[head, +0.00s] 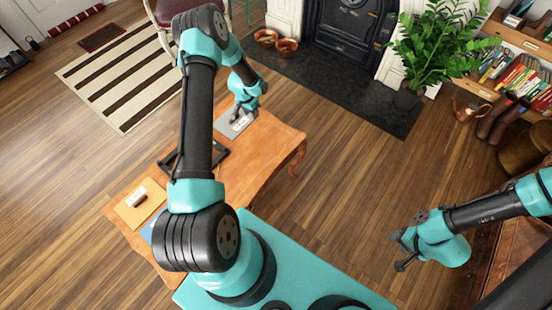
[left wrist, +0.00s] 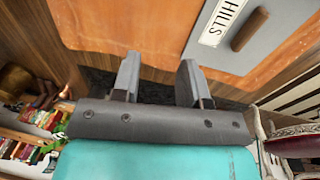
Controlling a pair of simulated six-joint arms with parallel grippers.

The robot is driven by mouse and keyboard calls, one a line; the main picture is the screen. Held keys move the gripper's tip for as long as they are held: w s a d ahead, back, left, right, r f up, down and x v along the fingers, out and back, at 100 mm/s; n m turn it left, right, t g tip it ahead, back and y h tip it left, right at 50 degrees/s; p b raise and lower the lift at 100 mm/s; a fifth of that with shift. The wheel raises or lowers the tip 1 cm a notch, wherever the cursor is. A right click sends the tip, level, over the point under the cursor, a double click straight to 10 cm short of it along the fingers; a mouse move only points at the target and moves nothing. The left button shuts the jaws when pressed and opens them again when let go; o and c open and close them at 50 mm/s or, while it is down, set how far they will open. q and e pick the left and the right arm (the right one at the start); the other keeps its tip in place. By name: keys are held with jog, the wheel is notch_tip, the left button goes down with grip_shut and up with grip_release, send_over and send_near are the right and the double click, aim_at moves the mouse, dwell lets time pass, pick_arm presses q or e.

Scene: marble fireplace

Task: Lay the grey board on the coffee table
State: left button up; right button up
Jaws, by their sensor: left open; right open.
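The grey board (head: 231,131) lies flat on the wooden coffee table (head: 260,150), near its far end. In the left wrist view the grey board (left wrist: 272,52) shows a white label reading "HILLS" and a brown wooden handle (left wrist: 249,29). My left gripper (head: 238,113) is over the far end of the table, close to the board. In the left wrist view its fingers (left wrist: 158,78) are apart and empty, to the side of the board and handle. My right gripper (head: 402,252) is open and empty, off to the right, away from the table.
A black frame-like stand (head: 215,155) is on the table's middle, partly behind my left arm. A tan board (head: 130,215) with a dark handle lies at the table's near left, with a blue piece (head: 148,230) beside it. Open wood floor (head: 340,180) lies right of the table.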

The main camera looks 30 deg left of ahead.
pick_arm(q)
jog(key=s+d+r+n+h, duration=0.1)
jog(key=s+d, duration=0.3)
jog(key=d, duration=0.6)
jog(key=s+d+r+h, duration=0.1)
jog(key=s+d, duration=0.3)
jog(key=d, duration=0.6)
jog(key=s+d+r+n, duration=0.1)
jog(key=s+d+r, duration=0.3)
jog(key=s+d, duration=0.6)
jog(key=s, duration=0.2)
jog(key=shift+s+r+n, duration=0.3)
jog(key=shift+r, duration=0.1)
jog(key=shift+a, duration=0.15)
